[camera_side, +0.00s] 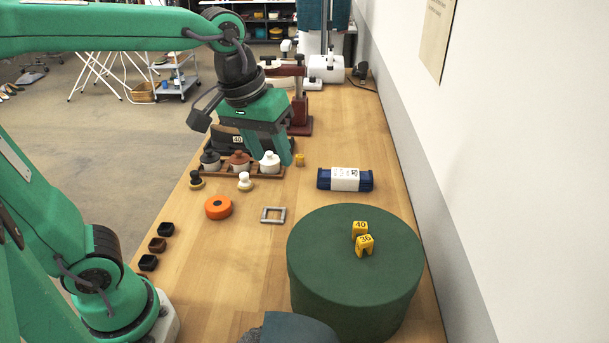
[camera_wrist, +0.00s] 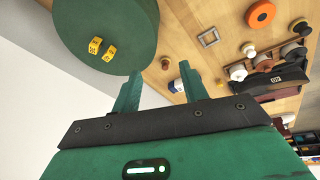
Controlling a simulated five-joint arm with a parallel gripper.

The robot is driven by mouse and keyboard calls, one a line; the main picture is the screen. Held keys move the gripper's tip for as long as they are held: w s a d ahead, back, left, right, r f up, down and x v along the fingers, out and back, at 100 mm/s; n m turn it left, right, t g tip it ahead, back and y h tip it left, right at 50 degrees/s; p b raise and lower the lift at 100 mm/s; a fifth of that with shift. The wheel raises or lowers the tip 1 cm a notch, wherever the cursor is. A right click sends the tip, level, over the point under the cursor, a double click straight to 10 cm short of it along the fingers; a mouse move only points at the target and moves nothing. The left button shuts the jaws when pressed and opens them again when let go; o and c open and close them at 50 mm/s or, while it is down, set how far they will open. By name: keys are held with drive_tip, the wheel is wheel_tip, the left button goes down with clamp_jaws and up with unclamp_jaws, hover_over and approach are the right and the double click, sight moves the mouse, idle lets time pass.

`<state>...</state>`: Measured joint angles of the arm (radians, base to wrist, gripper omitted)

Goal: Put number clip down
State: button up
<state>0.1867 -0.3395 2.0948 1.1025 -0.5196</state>
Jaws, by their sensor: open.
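My gripper (camera_side: 272,156) is open at the far left part of the bench, its fingers pointing down by a rack of pots. In the wrist view my gripper (camera_wrist: 161,69) shows empty, fingers apart. Two yellow clips, marked 40 (camera_side: 360,228) and 36 (camera_side: 364,245), stand close together on a round green block (camera_side: 325,285).
A wooden rack (camera_side: 262,174) holds three lidded pots. A dark item (camera_side: 225,137) with a 40 tag is behind it. A blue roll (camera_side: 325,180), a metal frame (camera_side: 273,215) and an orange disc (camera_side: 218,207) lie nearer. Bare bench lies between them. The wall bounds the right.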

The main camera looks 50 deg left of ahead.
drive_tip(key=s+a+f+m+t, duration=0.2)
drive_tip(key=s+a+f+m, duration=0.1)
drive_tip(key=s, duration=0.5)
drive_tip(key=a+f, duration=0.1)
drive_tip(key=a, duration=0.1)
drive_tip(key=shift+a+f+m+y, duration=0.25)
drive_tip(key=shift+a+m+y, duration=0.05)
drive_tip(key=shift+a+m, duration=0.1)
drive_tip(key=shift+r, duration=0.1)
drive_tip(key=shift+c, duration=0.2)
